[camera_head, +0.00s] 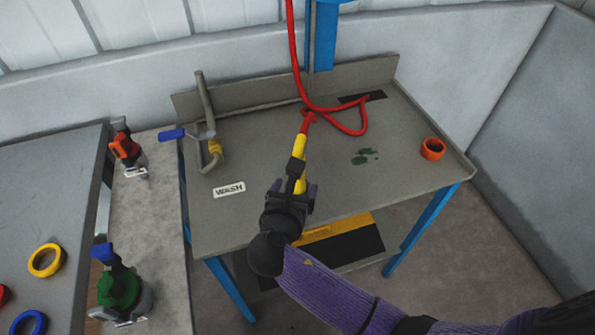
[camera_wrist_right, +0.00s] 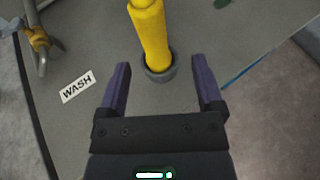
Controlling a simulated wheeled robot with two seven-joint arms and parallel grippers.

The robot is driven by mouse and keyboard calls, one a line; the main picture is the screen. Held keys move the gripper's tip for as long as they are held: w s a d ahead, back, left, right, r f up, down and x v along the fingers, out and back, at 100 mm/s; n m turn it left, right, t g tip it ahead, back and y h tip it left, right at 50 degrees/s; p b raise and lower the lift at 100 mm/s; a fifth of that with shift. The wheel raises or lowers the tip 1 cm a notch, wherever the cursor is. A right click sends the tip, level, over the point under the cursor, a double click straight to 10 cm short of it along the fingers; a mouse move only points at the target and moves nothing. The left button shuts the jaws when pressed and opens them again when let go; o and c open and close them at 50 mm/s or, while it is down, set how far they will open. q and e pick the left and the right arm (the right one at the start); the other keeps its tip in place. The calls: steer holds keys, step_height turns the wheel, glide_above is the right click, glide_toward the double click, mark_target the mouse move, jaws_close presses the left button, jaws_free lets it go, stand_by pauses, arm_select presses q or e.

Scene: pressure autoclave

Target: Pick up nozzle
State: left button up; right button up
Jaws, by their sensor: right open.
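The nozzle (camera_head: 300,147) is a yellow handle joined to a red hose, on the grey wash table in the head view. In the right wrist view the yellow nozzle (camera_wrist_right: 151,35) runs down from the top edge to a dark grey ring-shaped end. My right gripper (camera_head: 296,185) is at the near end of the nozzle. In the wrist view its two purple fingers (camera_wrist_right: 165,85) are open, one on each side of the grey end, with gaps between them and it. The gripper hides part of the nozzle's near end in the head view. My left gripper is not in view.
The red hose (camera_head: 293,45) loops on the grey table (camera_head: 260,135) and rises at the back. A bent pipe with a blue-handled valve (camera_head: 172,134) stands left, near a WASH label (camera_head: 229,189). An orange ring (camera_head: 433,149) lies right. Bottles stand on the left counter.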

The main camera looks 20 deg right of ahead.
mark_target(298, 146)
steer(key=b+x, duration=0.1)
steer(key=x, duration=0.1)
steer(key=b+x, duration=0.1)
steer(key=x, duration=0.1)
steer(key=b+x, duration=0.1)
steer(key=x, duration=0.1)
steer(key=shift+w+a+f, duration=0.3)
steer(key=shift+w, duration=0.05)
steer(key=shift+w+d, duration=0.15)
steer(key=shift+w, duration=0.15)
steer(key=shift+r, duration=0.1)
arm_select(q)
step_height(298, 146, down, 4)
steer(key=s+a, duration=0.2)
arm_select(e)
steer(key=shift+c, duration=0.6)
steer(key=c, duration=1)
jaws_close()
step_height(298, 146, up, 9)
steer(key=p, duration=0.5)
steer(key=shift+r, duration=0.15)
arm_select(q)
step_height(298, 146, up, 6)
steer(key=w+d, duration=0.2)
arm_select(e)
steer(key=shift+r, duration=0.35)
